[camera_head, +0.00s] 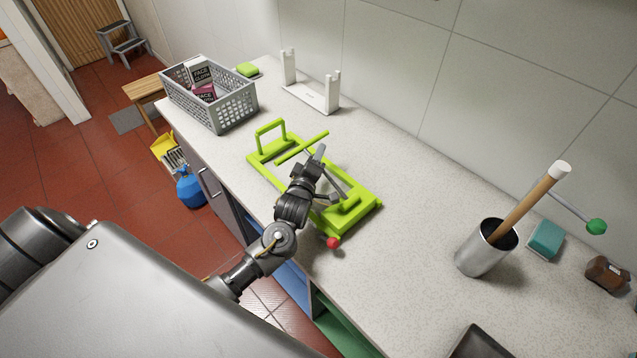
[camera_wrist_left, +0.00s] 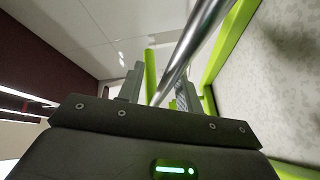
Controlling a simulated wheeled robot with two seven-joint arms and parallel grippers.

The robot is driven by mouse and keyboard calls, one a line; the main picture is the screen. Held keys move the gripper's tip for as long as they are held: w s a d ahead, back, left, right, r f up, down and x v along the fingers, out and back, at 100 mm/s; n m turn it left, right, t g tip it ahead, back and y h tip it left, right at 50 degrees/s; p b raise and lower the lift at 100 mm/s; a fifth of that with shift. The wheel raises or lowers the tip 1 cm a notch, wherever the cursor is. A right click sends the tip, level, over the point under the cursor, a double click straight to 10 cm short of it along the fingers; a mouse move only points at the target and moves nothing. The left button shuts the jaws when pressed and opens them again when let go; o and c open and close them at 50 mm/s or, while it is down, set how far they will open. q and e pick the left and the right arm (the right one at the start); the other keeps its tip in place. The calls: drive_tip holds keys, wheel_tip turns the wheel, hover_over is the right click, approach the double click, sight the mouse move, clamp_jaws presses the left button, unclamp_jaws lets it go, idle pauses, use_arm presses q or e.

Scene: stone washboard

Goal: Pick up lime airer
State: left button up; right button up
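The lime airer (camera_head: 262,173) is a bright green frame lying on the speckled worktop, with a raised loop at its far left end and a green bar above it. My left gripper (camera_head: 323,168) is over the middle of the airer, and my arm hides part of its near side. In the left wrist view the two fingers (camera_wrist_left: 158,90) stand apart. A green bar (camera_wrist_left: 150,70) and a shiny metal rod (camera_wrist_left: 190,50) show between or beyond them; I cannot tell whether they touch. My right gripper is not in view.
A red ball (camera_head: 333,243) is beside the airer's near corner. A grey basket (camera_head: 231,108) with boxes and a white stand (camera_head: 311,95) are farther back. A metal cup (camera_head: 480,252) with a wooden handle, a teal sponge (camera_head: 546,240) and a brown object (camera_head: 607,274) are right.

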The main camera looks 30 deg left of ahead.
use_arm(q)
clamp_jaws()
idle(1.4)
